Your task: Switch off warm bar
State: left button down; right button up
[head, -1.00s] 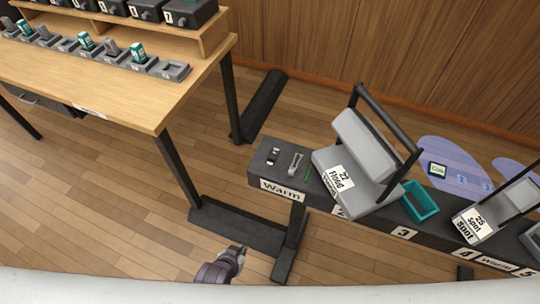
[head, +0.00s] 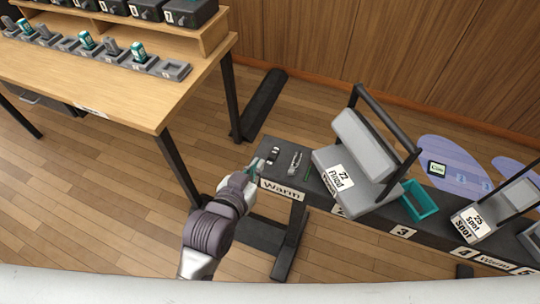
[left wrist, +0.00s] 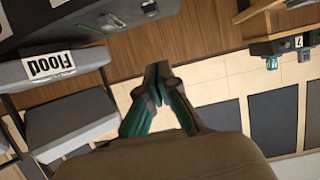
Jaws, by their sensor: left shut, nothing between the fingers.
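The warm bar (head: 395,222) is a long dark bar on a low stand, with a "Warm" label (head: 283,191) at its left end. On top of that end are a small black-and-white switch (head: 272,156) and a grey lever-like fitting (head: 296,161). My left gripper (head: 255,166) is shut and empty, its tips at the bar's left end beside the switch; I cannot tell if they touch the bar. In the left wrist view its teal fingers (left wrist: 158,72) are together, with the dark bar (left wrist: 75,22) to their upper left. My right gripper is not in view.
A grey Flood lamp (head: 365,145) stands on the bar right of the fittings, with a teal frame (head: 420,201) and a Spot lamp (head: 490,212) farther right. A wooden desk (head: 110,80) with faders is at upper left. Open floor lies in front of the bar.

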pick_arm(q)
send_over(270, 164)
jog(key=w, duration=0.1)
notch_tip(270, 164, down, 4)
jog(key=shift+d+r, duration=0.15)
jog(key=f, duration=0.2)
jog(key=shift+s+f, duration=0.25)
jog(key=shift+f, duration=0.1)
jog(key=shift+s+f, duration=0.1)
jog(key=shift+f, duration=0.55)
jog(key=shift+s+a+f, duration=0.15)
jog(key=shift+a+f, duration=0.05)
jog(key=shift+f, duration=0.1)
jog(key=shift+r+p, duration=0.85)
jog(key=shift+p, duration=0.2)
